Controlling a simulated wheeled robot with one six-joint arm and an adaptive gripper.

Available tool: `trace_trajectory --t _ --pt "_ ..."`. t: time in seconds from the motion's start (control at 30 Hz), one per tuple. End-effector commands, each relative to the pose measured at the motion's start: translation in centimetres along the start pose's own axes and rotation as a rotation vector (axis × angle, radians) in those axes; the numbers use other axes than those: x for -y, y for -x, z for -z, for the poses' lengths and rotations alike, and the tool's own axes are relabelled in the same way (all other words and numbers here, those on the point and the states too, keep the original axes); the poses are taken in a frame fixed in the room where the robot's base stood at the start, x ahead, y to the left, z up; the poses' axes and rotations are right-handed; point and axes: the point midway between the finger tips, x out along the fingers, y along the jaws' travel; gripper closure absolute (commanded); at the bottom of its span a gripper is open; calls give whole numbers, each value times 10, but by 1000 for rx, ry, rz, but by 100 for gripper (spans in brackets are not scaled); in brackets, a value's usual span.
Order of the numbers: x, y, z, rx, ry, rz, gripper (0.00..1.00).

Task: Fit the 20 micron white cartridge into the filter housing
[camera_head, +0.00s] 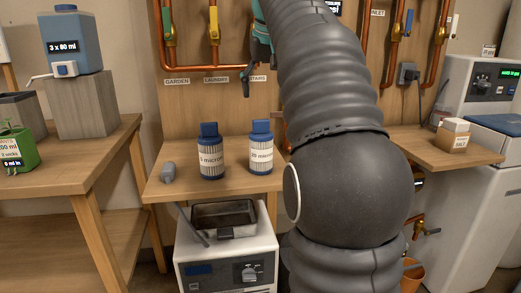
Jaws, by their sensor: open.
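The 20 micron cartridge (261,153) stands upright on the wooden shelf, just left of my arm. It has a white band with the 20 micron label and blue ends. A similar 5 micron cartridge (210,158) stands upright to its left. My gripper (246,88) shows partly at the upper middle, beyond my large dark arm, with a dark finger pointing down. It is open, above and apart from the cartridges, with nothing seen in it. I cannot make out the filter housing; my arm hides much of the board.
Copper pipes with valves (214,26) run along the wooden board. A small grey object (168,173) lies on the shelf (232,187). A grey machine with a basin (225,262) stands below. A salt box (453,136) is on the right shelf, a blue tank (72,42) at left.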

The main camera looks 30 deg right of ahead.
Motion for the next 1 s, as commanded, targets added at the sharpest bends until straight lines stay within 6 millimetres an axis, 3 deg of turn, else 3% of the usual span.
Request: trace_trajectory --t 0.23,0.53,0.8,1.0 --pt "0 -41 0 2 0 0 25" --pt "0 -61 0 0 1 0 25" --pt "1 -97 0 1 0 0 25" --pt "1 -106 0 -1 1 0 25"
